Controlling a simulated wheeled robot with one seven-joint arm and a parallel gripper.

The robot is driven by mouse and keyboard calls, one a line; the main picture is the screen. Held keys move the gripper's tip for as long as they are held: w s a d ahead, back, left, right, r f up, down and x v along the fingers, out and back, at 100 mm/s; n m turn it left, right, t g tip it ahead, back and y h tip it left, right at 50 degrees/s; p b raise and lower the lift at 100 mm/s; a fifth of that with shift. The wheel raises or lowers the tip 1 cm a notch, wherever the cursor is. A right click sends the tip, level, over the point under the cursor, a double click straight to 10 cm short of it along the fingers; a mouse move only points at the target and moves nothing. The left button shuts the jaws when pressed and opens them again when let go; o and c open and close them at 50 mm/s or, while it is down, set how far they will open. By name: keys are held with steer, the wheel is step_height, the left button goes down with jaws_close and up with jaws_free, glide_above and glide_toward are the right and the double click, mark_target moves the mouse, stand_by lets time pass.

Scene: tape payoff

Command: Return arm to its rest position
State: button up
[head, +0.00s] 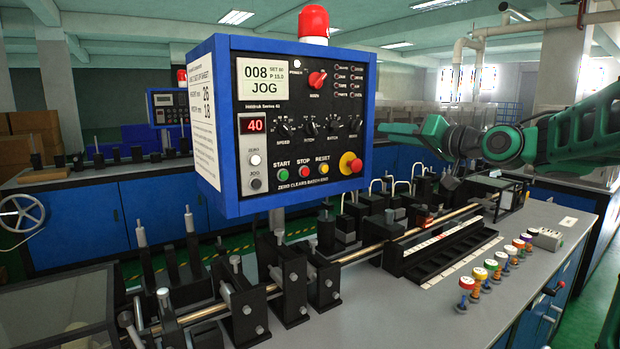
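My green arm (502,144) reaches in from the right edge, raised above the workbench. Its far end, my gripper (395,130), points left and sits close to the right side of the blue-framed control panel (300,122) in the picture. I cannot tell whether it touches the panel. The fingers are small and seen from the side, so their opening is not clear. I see nothing held in it.
The panel shows "008", "JOG" and a red "40", with a red beacon (314,22) on top. Below are the grey bench (420,310), a metal rod (400,240) through black blocks, a black slotted rack (440,252) and several colour-topped pegs (480,275).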

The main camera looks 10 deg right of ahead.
steer(key=s+d+f+m+g+h, duration=0.1)
steer(key=s+f+g+h, duration=0.15)
steer(key=s+f, duration=0.35)
steer(key=s+d+f+g+h, duration=0.1)
steer(key=s+d+f+g, duration=0.15)
steer(key=f, duration=0.65)
steer(key=s+d+f+m+g+h, duration=0.1)
steer(key=s+f+g+h, duration=0.15)
steer(key=s+f, duration=0.35)
steer(key=s+f+m+g, duration=0.1)
steer(key=s+f+g, duration=0.3)
steer(key=s, duration=0.9)
steer(key=s+f+m+g, duration=0.1)
steer(key=s+f+g, duration=0.4)
steer(key=s+f, duration=0.4)
steer(key=s, duration=0.4)
steer(key=shift+s+d+f+m+h, duration=0.25)
steer(key=shift+d+f+m+h, duration=0.05)
steer(key=shift+f, duration=0.1)
steer(key=shift+w, duration=0.15)
steer(key=shift+w+f, duration=0.25)
steer(key=shift+w, duration=0.25)
